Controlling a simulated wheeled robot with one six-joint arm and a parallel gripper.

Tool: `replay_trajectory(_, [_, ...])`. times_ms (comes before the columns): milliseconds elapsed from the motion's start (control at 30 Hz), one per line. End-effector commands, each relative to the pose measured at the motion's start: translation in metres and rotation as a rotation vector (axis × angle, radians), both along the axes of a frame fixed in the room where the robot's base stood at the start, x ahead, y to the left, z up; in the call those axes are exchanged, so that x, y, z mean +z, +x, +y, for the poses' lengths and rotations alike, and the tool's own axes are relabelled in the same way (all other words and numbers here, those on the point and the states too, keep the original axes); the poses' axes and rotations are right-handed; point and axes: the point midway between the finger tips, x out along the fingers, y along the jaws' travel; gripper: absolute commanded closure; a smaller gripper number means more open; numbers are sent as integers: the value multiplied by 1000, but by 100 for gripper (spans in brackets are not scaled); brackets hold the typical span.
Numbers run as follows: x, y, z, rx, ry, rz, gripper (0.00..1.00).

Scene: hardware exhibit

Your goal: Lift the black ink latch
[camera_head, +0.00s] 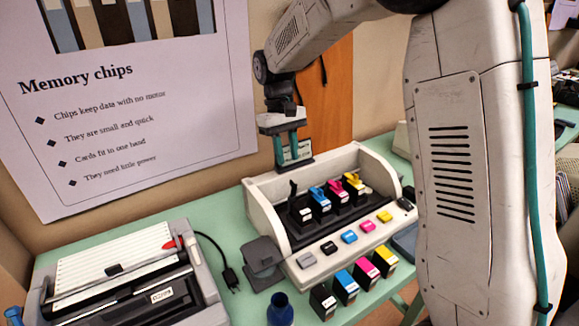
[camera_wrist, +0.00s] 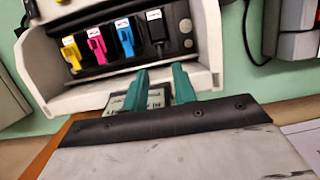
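The printer (camera_head: 262,205) is a white open-topped case on the green table, with a row of black, cyan, magenta and yellow cartridges. The black ink latch (camera_head: 292,188) stands at the left end of the row in the head view, sticking up. In the wrist view the black latch (camera_wrist: 158,46) is at the right end of the row. My gripper (camera_head: 287,158) is above and behind the printer's back wall, apart from the latch. In the wrist view its two teal fingers (camera_wrist: 161,68) are spread, with nothing seen gripped.
A small printed card (camera_head: 299,151) is behind the fingers. Coloured buttons (camera_head: 349,237) line the printer's front, and several ink boxes (camera_head: 345,287) stand before it. A typewriter-like machine (camera_head: 125,275) is at left, a dark blue bottle (camera_head: 280,310) in front.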

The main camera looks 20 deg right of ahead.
Motion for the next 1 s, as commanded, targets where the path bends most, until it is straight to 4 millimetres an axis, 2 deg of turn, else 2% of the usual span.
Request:
replay_trajectory(133, [12, 3, 1, 0, 0, -1, 73])
replay_trajectory(567, [19, -2, -1, -3, 1, -7, 73])
replay_trajectory(667, [34, -17, -4, -13, 3, -28, 73])
replay_trajectory(767, [55, -45, -10, -29, 6, -63, 73])
replay_trajectory(900, [83, -98, -19, -59, 12, -121, 73])
replay_trajectory(1000, [96, -136, -25, -81, 15, -163, 73])
